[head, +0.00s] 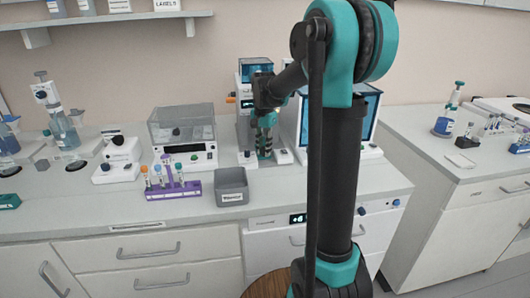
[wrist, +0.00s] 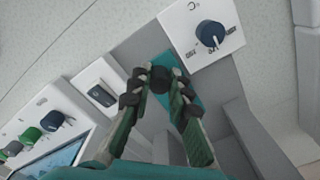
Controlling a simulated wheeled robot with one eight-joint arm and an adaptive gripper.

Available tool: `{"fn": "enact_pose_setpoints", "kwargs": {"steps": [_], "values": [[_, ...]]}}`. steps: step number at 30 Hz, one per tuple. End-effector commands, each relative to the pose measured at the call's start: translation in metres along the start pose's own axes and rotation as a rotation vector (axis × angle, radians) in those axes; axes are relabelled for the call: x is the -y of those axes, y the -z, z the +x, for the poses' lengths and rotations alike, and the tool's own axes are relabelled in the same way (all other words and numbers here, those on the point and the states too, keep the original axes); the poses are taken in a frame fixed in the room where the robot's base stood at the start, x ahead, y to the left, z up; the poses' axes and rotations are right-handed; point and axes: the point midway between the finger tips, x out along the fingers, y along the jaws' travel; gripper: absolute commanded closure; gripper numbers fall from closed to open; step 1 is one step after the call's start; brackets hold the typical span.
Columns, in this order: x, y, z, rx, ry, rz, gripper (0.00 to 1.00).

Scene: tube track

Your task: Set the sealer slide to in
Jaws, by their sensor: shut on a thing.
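The sealer slide (wrist: 168,62) looks to be the teal plate with a dark round knob (wrist: 159,79), set in a grey channel in the wrist view. My gripper (wrist: 157,88) has its fingertips closed around this knob, one on each side. In the head view my gripper (head: 265,145) points down at the front of a white unit with a blue window (head: 256,66) on the bench. My wrist and gripper hide the slide there. I cannot read a mark that tells its position.
A white dial panel (wrist: 207,32) and a small switch (wrist: 101,95) flank the slide. A lidded balance-like device (head: 183,130), a purple tube rack (head: 172,188) and a grey bin (head: 232,186) stand left of my gripper. A screened device (head: 368,110) stands close on the right.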

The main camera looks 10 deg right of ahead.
Motion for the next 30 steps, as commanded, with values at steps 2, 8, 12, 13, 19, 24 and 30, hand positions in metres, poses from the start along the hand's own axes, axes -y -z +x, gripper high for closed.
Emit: {"fn": "enact_pose_setpoints", "kwargs": {"steps": [2,8,12,13,19,24,30], "values": [[0.002,0.001,0.000,0.000,0.000,0.000,1.00],[0.001,0.001,0.000,0.000,0.000,0.000,1.00],[0.001,0.001,0.000,0.000,0.000,0.000,0.73],[0.001,0.001,0.000,0.000,0.000,0.000,0.73],[0.001,0.001,0.000,0.000,0.000,0.000,0.73],[0.001,0.001,-0.009,0.000,0.000,0.000,0.73],[0.001,0.001,-0.044,0.000,0.000,0.000,0.73]]}}
